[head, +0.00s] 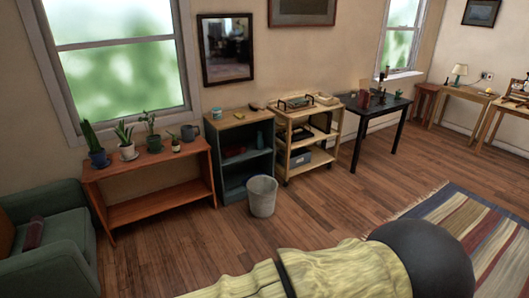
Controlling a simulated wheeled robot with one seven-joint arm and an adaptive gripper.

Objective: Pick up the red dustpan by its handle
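I cannot make out a red dustpan for certain. A small red thing (234,152) lies on the inner shelf of the dark teal bookcase (230,178), too small to name. A dark red thing (34,233) lies on the green sofa at the left, and its shape does not clearly show a handle. Another reddish thing (363,99) stands on the black table (384,105). My gripper is not in view; a yellowish, dark-ended part that seems to be my arm fills the bottom middle.
An orange-brown plant shelf (150,211), a light bin (262,196) and a wheeled wooden cart (309,150) stand along the wall. A green sofa (55,262) is at left. A striped rug (490,225) lies at right. The wooden floor between is clear.

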